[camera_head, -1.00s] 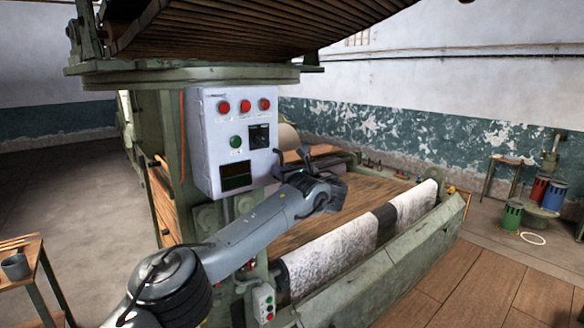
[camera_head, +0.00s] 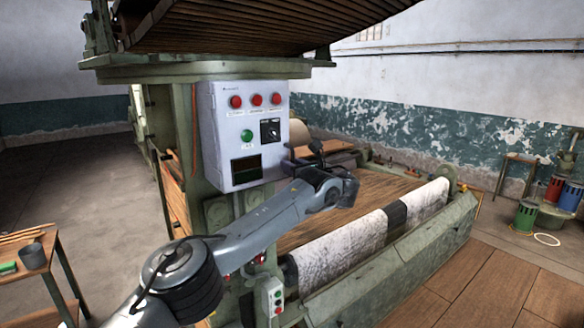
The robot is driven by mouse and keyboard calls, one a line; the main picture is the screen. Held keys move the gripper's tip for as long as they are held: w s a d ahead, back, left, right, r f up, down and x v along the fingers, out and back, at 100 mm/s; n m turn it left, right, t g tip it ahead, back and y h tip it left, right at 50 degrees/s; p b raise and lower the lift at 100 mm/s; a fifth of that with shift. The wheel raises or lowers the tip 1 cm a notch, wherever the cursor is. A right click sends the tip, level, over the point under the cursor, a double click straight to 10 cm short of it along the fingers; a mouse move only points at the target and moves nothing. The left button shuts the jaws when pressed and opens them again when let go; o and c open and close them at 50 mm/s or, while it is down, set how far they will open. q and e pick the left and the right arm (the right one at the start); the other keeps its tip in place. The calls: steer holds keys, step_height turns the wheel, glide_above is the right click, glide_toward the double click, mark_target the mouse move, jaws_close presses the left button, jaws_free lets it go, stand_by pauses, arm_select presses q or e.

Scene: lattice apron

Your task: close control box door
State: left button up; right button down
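The control box (camera_head: 222,145) is a pale grey cabinet fixed to the green machine post. Its front door (camera_head: 259,104) carries red buttons, a green button, a black rotary switch and a dark window. The door face looks flush with the box, and I see no clear gap. My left gripper (camera_head: 304,156) is just right of the door's lower right edge, with its dark fingers pointing toward the box. I cannot tell whether it touches the door or how far apart its fingers are. My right gripper is not in view.
The green machine bed (camera_head: 400,262) with a white roll (camera_head: 340,252) lies below and right of my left arm. A small button box (camera_head: 271,297) hangs below.

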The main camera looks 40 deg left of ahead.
arm_select(q)
steer(key=b+v, duration=0.3)
steer(key=v, duration=0.7)
steer(key=shift+b, duration=0.4)
steer(key=shift+f, duration=0.1)
